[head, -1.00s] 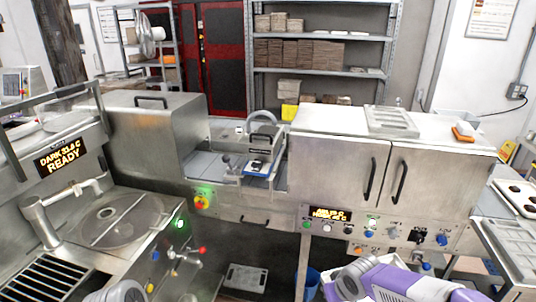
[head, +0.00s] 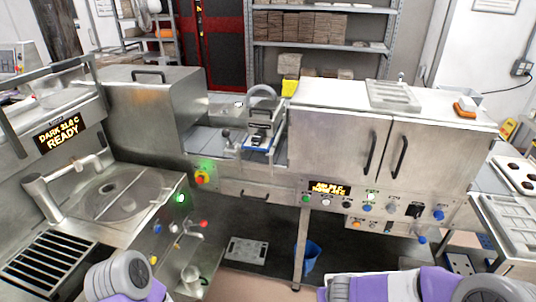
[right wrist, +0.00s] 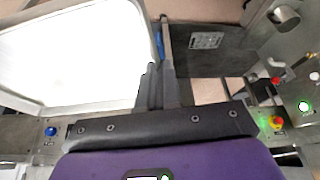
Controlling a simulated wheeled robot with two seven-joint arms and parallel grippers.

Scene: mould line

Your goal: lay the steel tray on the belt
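A grey steel tray (head: 395,94) with raised bars or slots lies on top of the double-door cabinet. A similar slotted tray (head: 515,228) lies on the stand at the right edge; I cannot tell which is the task's tray. A grey flat strip, likely the belt (head: 205,166), runs between the steel hood and the cabinet. My left arm shows at the bottom, its gripper out of view. My right arm crosses the bottom right.
The double-door cabinet (head: 330,148) stands right of the strip, the steel hood (head: 150,105) left. A blue-based device (head: 260,138) stands on the strip. A round basin (head: 125,193) is at left. A blue bin (head: 308,255) and a metal plate (head: 247,250) are on the floor.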

